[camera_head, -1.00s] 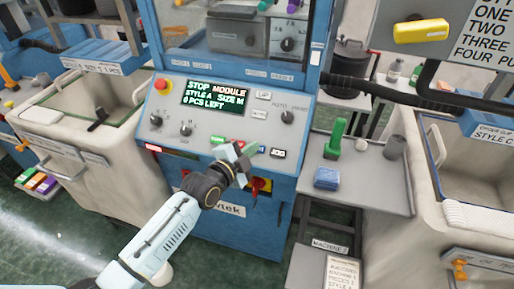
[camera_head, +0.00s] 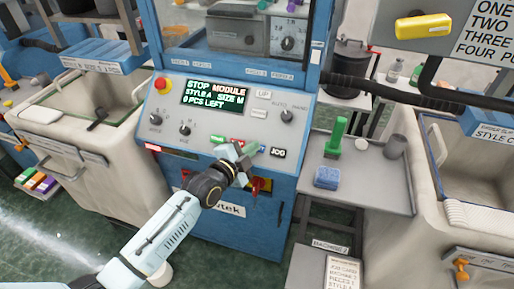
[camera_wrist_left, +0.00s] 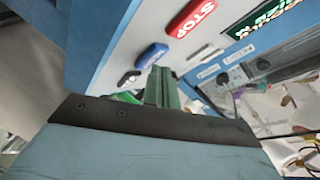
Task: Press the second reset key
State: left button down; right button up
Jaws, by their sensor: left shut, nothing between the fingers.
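The control panel (camera_head: 180,110) of the blue machine faces me, with a lit screen reading STOP MODULE. Along its lower edge are a green key (camera_head: 217,139), a red STOP key, a blue key (camera_head: 262,148) and a JOG key (camera_head: 278,153). My left gripper (camera_head: 246,149) is shut and empty, in front of this row and partly covering it. In the left wrist view its green fingers (camera_wrist_left: 164,86) point at the panel close to the blue key (camera_wrist_left: 152,55); contact cannot be told. The red STOP key (camera_wrist_left: 190,17) lies beyond. No key's reset label is readable. My right gripper is out of view.
A red stop button (camera_head: 161,83) and knobs sit on the panel. A red switch (camera_head: 261,186) is below my gripper. At right, a grey side table (camera_head: 370,184) holds a green-handled tool (camera_head: 336,138) and a blue block (camera_head: 327,178). Pale bins stand on both sides.

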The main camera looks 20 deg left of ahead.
pick_arm(q)
jog(key=shift+w+f+b, duration=0.2)
jog(key=shift+f+b, duration=0.1)
jog(key=shift+f, duration=0.05)
dwell(0.6)
jog(key=shift+r, duration=0.1)
jog(key=shift+s+r+p, duration=0.45)
jog(key=shift+r+p, duration=0.1)
jog(key=shift+p, duration=0.5)
jog(key=s+r+p, duration=0.1)
jog(key=r+p, duration=0.1)
jog(key=p, duration=0.1)
jog(key=s+r+p, duration=0.2)
jog(key=shift+p, duration=0.4)
dwell(0.4)
